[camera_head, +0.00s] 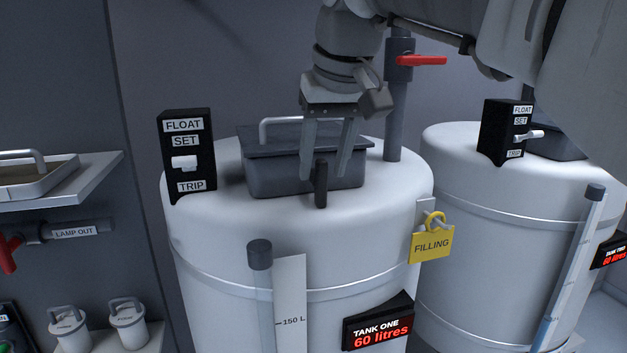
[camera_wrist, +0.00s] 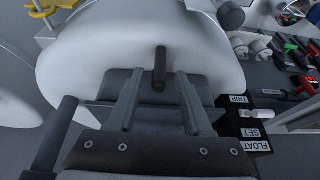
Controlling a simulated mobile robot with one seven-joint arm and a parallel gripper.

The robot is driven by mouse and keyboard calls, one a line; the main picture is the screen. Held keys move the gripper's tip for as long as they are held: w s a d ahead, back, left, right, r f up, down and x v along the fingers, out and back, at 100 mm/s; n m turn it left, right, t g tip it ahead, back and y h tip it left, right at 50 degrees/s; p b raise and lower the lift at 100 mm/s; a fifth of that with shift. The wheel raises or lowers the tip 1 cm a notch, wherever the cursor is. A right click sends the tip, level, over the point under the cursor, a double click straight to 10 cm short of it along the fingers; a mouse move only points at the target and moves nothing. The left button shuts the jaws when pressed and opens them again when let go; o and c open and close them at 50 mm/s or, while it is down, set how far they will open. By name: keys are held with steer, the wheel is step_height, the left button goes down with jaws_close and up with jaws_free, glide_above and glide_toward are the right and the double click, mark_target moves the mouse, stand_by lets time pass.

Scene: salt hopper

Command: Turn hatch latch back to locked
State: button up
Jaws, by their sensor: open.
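The hatch latch (camera_head: 321,184) is a short dark bar standing upright at the front of the dark grey hatch (camera_head: 270,172) on top of tank one (camera_head: 230,225). My gripper (camera_head: 326,176) points down over the front of the hatch, its two fingers apart with the latch between or just in front of them. In the wrist view the latch (camera_wrist: 160,68) lies between the two finger lines, just beyond the fingertips (camera_wrist: 160,75). My gripper is open, and I cannot tell whether a finger touches the latch. The hatch lid looks closed, with a pale handle (camera_head: 290,125).
A black FLOAT/SET/TRIP box (camera_head: 187,155) stands left of the hatch. A grey pipe with a red lever (camera_head: 422,60) rises behind right. A yellow FILLING tag (camera_head: 431,243) hangs on the tank's right side. Tank two (camera_head: 480,220) stands at right.

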mark_target(324, 162)
steer(key=shift+x, duration=1.55)
steer(key=shift+c, duration=0.2)
jaws_close()
